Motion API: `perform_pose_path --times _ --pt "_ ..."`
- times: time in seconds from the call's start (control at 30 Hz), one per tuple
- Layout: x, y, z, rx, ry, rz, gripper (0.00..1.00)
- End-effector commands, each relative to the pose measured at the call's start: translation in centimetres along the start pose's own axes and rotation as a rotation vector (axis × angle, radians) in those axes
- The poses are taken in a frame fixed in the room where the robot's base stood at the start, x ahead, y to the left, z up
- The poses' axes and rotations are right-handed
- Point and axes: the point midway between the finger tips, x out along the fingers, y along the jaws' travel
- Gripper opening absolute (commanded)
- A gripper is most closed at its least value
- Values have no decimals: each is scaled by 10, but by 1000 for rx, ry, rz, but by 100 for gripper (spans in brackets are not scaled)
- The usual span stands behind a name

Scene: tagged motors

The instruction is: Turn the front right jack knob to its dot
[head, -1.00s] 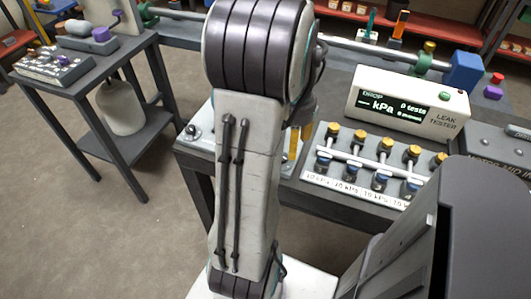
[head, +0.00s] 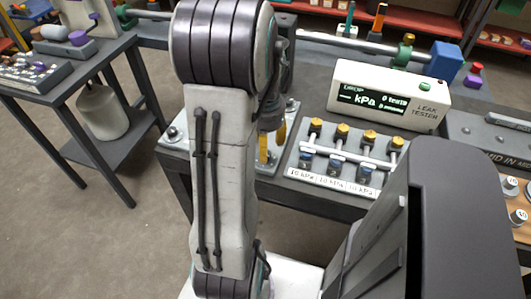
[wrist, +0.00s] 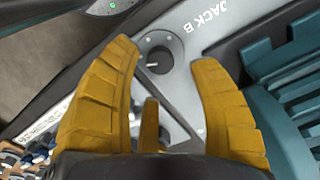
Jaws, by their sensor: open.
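In the wrist view, a pale plate labelled JACK B (wrist: 185,45) lies below my gripper (wrist: 162,58). A dark round jack fitting with a short pale pin (wrist: 152,65) shows on the plate between the two yellow fingers. The fingers are wide apart and hold nothing. I cannot tell whether they are level with the fitting or above it, and I cannot make out its dot for certain. In the head view my gripper (head: 272,142) is partly hidden behind my arm, over the pale plate (head: 180,142) on the bench. A small round knob (head: 172,132) stands at that plate's left corner.
Right of the gripper are a row of yellow-topped valves (head: 342,130) and a white leak tester (head: 390,97).

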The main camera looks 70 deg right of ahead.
Motion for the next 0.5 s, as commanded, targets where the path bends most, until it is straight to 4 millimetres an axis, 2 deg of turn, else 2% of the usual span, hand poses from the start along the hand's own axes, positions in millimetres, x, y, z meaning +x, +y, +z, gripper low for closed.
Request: perform_pose_path --times 0.03,0.2,0.5 --pt "8 0 1 0 -4 2 55" --pt "24 0 0 -1 -2 1 55" --pt "35 0 0 -1 0 0 55"
